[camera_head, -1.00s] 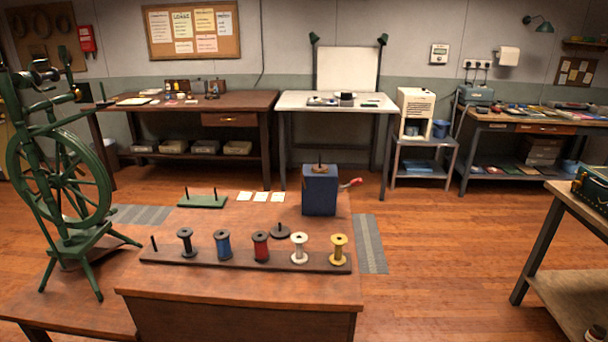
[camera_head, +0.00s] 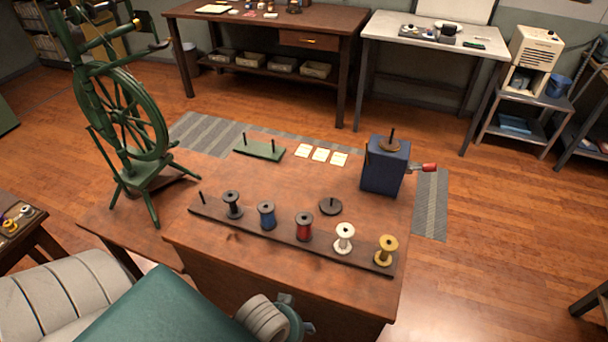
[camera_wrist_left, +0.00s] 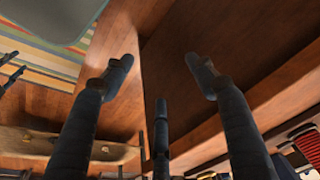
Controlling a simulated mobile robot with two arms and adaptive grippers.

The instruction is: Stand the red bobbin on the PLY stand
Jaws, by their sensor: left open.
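The red bobbin (camera_head: 304,227) stands upright on a long dark peg rack (camera_head: 219,216) on the wooden bench, between a blue bobbin (camera_head: 266,214) and a white one (camera_head: 344,237). No PLY lettering is readable on either. My left gripper (camera_wrist_left: 158,82) is open and empty in the left wrist view, over brown wood; no bobbin is between its fingers. My right gripper is not in view.
A black bobbin (camera_head: 232,204) and a yellow bobbin (camera_head: 386,249) share the rack. A blue box with a red-handled crank (camera_head: 385,168) stands at the bench's right, and a green spinning wheel (camera_head: 130,130) at left. Three cards (camera_head: 320,154) lie near the back edge.

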